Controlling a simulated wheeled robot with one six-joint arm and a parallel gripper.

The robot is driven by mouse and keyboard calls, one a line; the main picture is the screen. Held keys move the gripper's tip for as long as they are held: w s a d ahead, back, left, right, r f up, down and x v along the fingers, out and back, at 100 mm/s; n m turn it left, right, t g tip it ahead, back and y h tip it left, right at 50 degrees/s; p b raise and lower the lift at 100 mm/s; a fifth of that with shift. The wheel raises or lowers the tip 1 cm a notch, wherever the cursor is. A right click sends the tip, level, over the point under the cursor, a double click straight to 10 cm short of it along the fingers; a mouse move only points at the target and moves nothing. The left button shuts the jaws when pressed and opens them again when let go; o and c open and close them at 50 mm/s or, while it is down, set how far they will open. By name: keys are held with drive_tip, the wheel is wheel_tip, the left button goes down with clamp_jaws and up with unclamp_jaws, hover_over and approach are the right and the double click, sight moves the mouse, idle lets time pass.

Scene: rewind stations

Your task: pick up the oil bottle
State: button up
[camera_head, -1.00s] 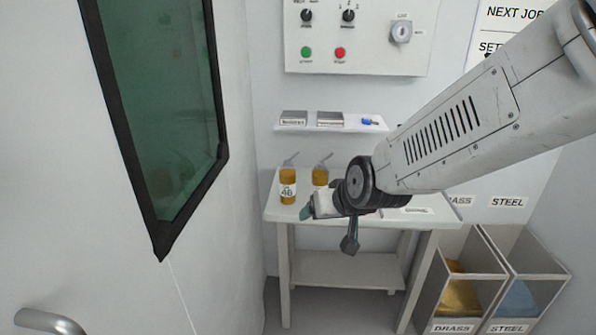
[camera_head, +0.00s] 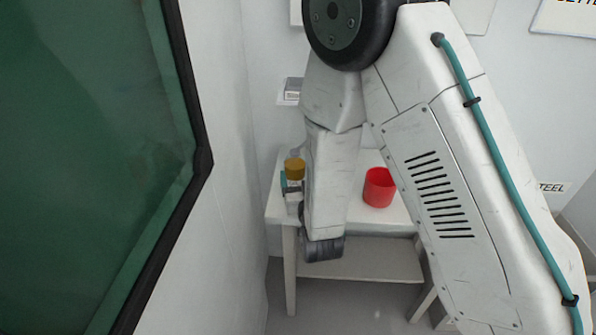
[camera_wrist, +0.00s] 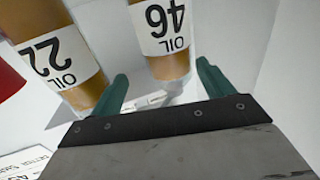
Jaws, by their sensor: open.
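Two amber oil bottles show in the wrist view. The bottle labelled OIL 46 (camera_wrist: 168,45) is in front of the gap between my fingers, and the bottle labelled OIL 22 (camera_wrist: 62,55) is to its left, outside the left finger. My gripper (camera_wrist: 163,80) is open with teal fingers, and nothing is clamped. In the head view my gripper (camera_head: 291,186) is low at the left end of the white table (camera_head: 400,221). An amber bottle (camera_head: 294,168) shows just above it, its label hidden. The other bottle is hidden behind my arm there.
A red cup (camera_head: 379,188) stands on the table right of my arm; its edge shows in the wrist view (camera_wrist: 8,82). A printed card (camera_wrist: 24,164) lies near the OIL 22 bottle. A wall shelf (camera_head: 288,100) is behind. A door with a green window (camera_head: 90,150) is close on the left.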

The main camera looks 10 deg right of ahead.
drive_tip(key=w, duration=0.2)
drive_tip(key=w+a, duration=0.1)
drive_tip(key=w, duration=0.3)
drive_tip(key=shift+w+a, duration=0.15)
drive_tip(key=shift+a, duration=0.25)
drive_tip(key=c, duration=1.3)
drive_tip(key=shift+r, duration=0.2)
